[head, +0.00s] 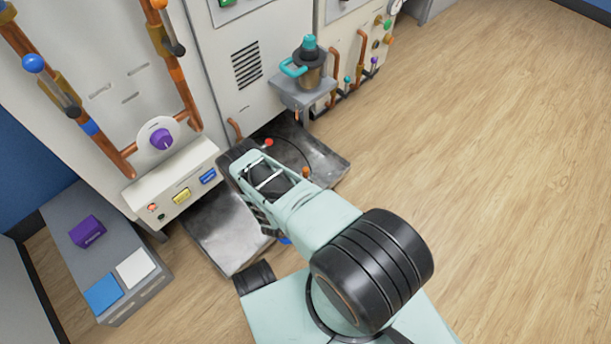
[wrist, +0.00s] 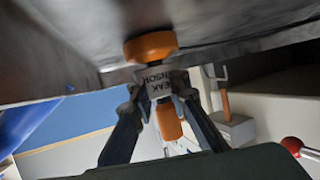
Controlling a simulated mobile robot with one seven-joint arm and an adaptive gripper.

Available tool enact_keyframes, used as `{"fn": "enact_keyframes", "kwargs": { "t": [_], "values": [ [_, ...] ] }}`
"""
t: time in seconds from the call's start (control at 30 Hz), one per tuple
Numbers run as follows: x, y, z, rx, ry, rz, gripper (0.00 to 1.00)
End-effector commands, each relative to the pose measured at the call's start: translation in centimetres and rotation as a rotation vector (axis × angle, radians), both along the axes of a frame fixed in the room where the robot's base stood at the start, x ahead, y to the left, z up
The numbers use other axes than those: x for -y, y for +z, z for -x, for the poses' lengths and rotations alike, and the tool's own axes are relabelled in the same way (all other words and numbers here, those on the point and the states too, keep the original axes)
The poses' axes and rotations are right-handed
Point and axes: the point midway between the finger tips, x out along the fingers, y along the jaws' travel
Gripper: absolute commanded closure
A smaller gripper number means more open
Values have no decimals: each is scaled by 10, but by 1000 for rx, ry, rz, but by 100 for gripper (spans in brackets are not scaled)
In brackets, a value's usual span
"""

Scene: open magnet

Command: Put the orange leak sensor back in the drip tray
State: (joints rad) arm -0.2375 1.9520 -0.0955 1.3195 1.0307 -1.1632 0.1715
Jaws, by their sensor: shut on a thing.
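The orange leak sensor (wrist: 151,46) shows in the wrist view, with a wide orange cap, a grey labelled body and an orange lower part. My gripper (wrist: 152,84) is shut on its grey body, one finger on each side. The cap is close to a dark grey metal surface; I cannot tell if they touch. The metal drip tray (head: 218,237) lies on the floor at the cabinets' foot in the head view. My arm crosses over its middle and hides part of it. My gripper's fingers are hidden in the head view.
A small orange item (head: 305,172) and a red knob (head: 268,142) show at the tray's right half. A shelf (head: 302,92) with a teal-topped pot (head: 309,65) overhangs its back right. A grey bench (head: 75,235) stands left. Wooden floor at right is clear.

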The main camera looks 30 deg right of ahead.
Motion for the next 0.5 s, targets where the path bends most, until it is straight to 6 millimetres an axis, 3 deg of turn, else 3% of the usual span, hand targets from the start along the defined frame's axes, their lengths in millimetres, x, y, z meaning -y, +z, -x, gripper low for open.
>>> {"fn": "enact_keyframes", "kwargs": {
  "t": [0.33, 0.37, 0.5],
  "values": [
    [0, -2, 0, 2, 0, 1, 100],
    [0, -3, 0, 1, 0, -1, 84],
    [0, -3, 0, 1, 0, -1, 68]
  ]
}}
